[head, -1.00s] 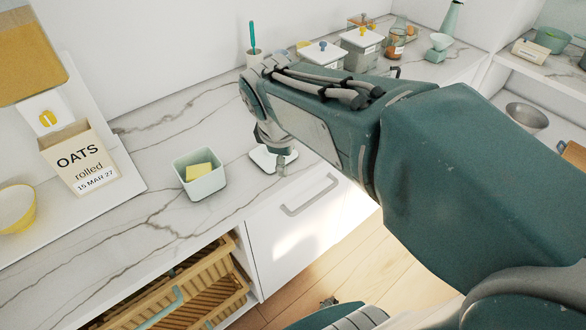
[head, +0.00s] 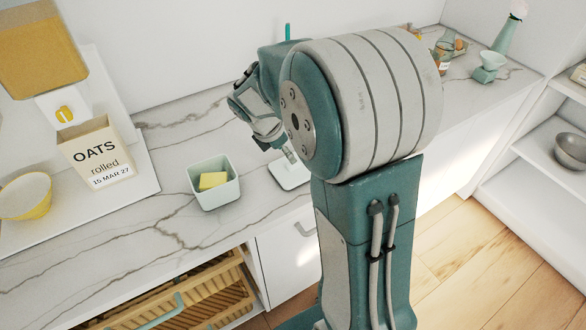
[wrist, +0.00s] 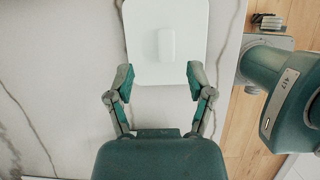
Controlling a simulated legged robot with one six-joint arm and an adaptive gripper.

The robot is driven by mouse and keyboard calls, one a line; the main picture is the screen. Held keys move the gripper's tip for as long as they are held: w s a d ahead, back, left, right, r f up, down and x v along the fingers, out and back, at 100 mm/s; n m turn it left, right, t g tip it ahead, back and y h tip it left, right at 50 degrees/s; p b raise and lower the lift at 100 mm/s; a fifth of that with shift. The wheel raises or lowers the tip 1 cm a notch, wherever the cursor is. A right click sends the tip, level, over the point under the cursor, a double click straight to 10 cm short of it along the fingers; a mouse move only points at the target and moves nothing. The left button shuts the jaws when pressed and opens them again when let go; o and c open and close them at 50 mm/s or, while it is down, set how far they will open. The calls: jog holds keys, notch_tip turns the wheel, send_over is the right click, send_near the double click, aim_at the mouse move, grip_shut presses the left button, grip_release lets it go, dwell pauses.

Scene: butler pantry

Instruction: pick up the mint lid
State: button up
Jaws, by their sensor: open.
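The mint lid, a pale, nearly white square with rounded corners, lies flat on the marble counter. It shows in the head view (head: 291,177), partly hidden by my arm, and at the top of the wrist view (wrist: 145,68), with a raised oblong handle at its middle. My gripper (wrist: 160,80) is open and empty. In the wrist view its two fingertips appear either side of the lid's near edge, short of the handle. In the head view my gripper (head: 289,156) hangs over the lid; the exact gap is hard to judge.
A pale mint tub (head: 214,197) with a yellow block (head: 213,180) inside stands left of the lid. An oats box (head: 97,155) and yellow bowl (head: 25,196) are farther left. Wicker baskets (head: 200,300) sit below the counter. Bare marble surrounds the tub.

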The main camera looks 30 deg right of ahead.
jog(key=x, duration=0.4)
jog(key=shift+s+d, duration=0.25)
jog(key=shift+s, duration=0.15)
jog(key=shift+a+f, duration=0.15)
jog(key=shift+f, duration=0.25)
jog(key=shift+a, duration=0.15)
jog(key=shift+d, duration=0.3)
grip_shut()
